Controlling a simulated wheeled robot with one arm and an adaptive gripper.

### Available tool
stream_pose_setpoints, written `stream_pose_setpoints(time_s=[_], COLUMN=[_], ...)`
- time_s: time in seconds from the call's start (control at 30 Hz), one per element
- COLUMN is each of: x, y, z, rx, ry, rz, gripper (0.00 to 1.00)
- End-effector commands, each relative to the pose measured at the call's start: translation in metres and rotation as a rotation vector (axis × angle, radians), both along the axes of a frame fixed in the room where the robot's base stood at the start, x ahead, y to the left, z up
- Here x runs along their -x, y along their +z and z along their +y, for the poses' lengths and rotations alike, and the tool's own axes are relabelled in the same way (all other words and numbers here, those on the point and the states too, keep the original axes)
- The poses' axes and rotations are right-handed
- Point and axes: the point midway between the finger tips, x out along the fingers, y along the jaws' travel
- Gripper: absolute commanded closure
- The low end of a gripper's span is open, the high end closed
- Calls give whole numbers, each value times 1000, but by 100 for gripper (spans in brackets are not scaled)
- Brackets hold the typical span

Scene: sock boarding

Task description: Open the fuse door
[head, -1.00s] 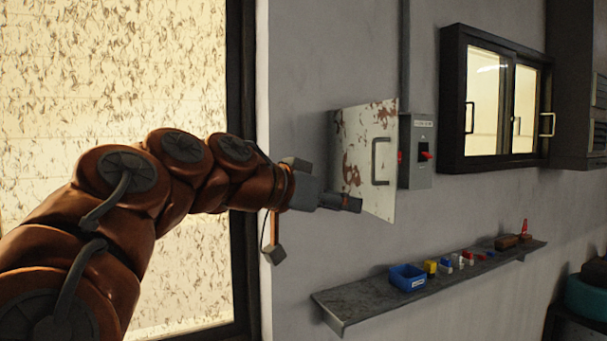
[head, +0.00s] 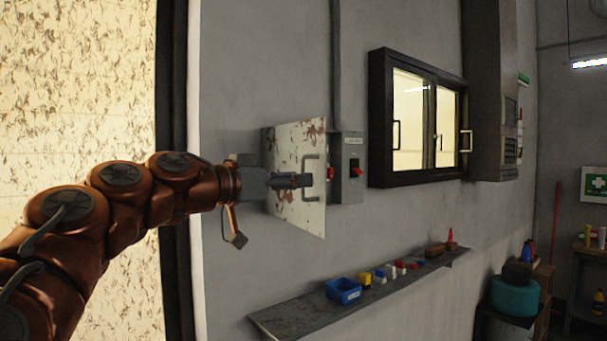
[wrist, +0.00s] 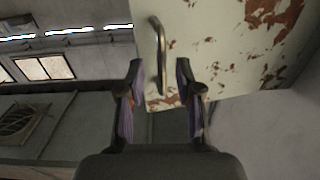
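The fuse door (head: 292,146) is a pale, rust-patched panel on a grey box on the wall. Its right edge stands out from the wall, so it looks ajar, hinged at the left. Its bar handle (head: 316,170) is near that right edge. The wrist view shows the door (wrist: 215,50) and the handle (wrist: 160,50) close up. My gripper (head: 304,180) is in front of the door at the handle. In the wrist view my gripper (wrist: 159,72) has its fingers apart, one on each side of the handle. I cannot tell whether either finger touches it.
A grey switch box (head: 347,185) with red switches sits just right of the door. A wall shelf (head: 290,318) below carries a blue bin (head: 343,291) and several small items. A dark-framed window (head: 377,120) is further right. The wall left of the fuse box is bare.

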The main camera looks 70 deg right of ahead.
Motion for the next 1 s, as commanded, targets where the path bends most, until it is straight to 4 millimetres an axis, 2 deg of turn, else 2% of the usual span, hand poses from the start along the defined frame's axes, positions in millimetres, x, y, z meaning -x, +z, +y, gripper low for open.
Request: stream_pose_setpoints(time_s=[0.2, 0.47, 0.8, 1.0], x=[11, 12, 12, 12], y=[2, 0, 0, 0], z=[-20, -23, -23, -23], rx=[0, 1, 0, 0], ry=[1, 2, 2, 1], rz=[1, 0, 1, 1], gripper=[65, 65, 98, 100])
